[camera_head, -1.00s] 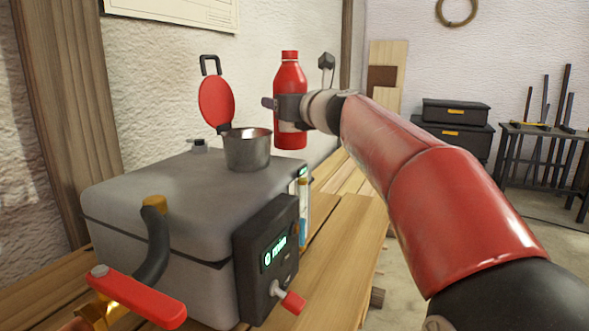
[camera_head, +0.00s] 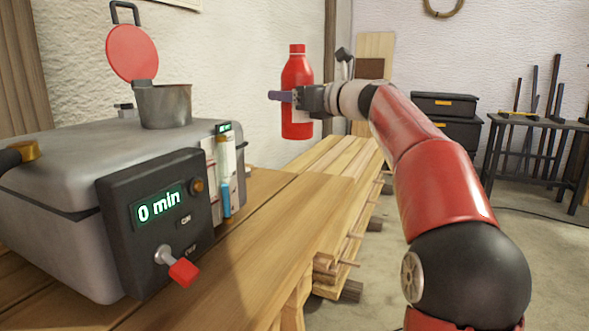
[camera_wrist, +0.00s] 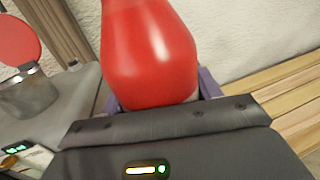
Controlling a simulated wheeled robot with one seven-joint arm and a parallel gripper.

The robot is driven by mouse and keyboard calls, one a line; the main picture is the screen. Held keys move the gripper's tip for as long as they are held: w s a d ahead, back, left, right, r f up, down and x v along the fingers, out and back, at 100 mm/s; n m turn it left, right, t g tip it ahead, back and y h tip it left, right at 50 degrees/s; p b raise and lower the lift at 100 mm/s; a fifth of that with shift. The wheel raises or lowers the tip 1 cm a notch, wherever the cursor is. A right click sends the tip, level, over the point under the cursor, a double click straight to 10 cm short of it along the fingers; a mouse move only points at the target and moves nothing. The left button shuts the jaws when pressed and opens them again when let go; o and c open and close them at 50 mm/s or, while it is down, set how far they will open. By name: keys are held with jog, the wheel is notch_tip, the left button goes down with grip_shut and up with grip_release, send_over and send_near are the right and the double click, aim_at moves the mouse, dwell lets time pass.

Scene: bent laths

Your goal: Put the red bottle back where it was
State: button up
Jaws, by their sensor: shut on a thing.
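The red bottle (camera_head: 297,75) is upright in the air in the head view, above the bench and to the right of the grey machine. My gripper (camera_head: 285,96) is shut on the bottle around its middle, coming from the right. In the wrist view the bottle (camera_wrist: 148,50) fills the upper middle, with a finger on each side of it. Its base is hidden in the wrist view. I cannot tell which spot it came from.
The grey machine (camera_head: 60,160) stands on the wooden bench (camera_head: 262,215), with a metal cup (camera_head: 165,106), an open red lid (camera_head: 132,53) and a panel reading "0 min" (camera_head: 158,207). Wooden laths (camera_head: 345,155) lie behind. The bench right of the machine is clear.

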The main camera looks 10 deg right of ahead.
notch_tip(320, 180, down, 12)
jog(key=b, duration=0.4)
jog(key=shift+f, duration=0.25)
jog(key=shift+f+b, duration=0.2)
jog(key=shift+b, duration=0.15)
jog(key=o, duration=1)
jog(key=shift+o, duration=0.2)
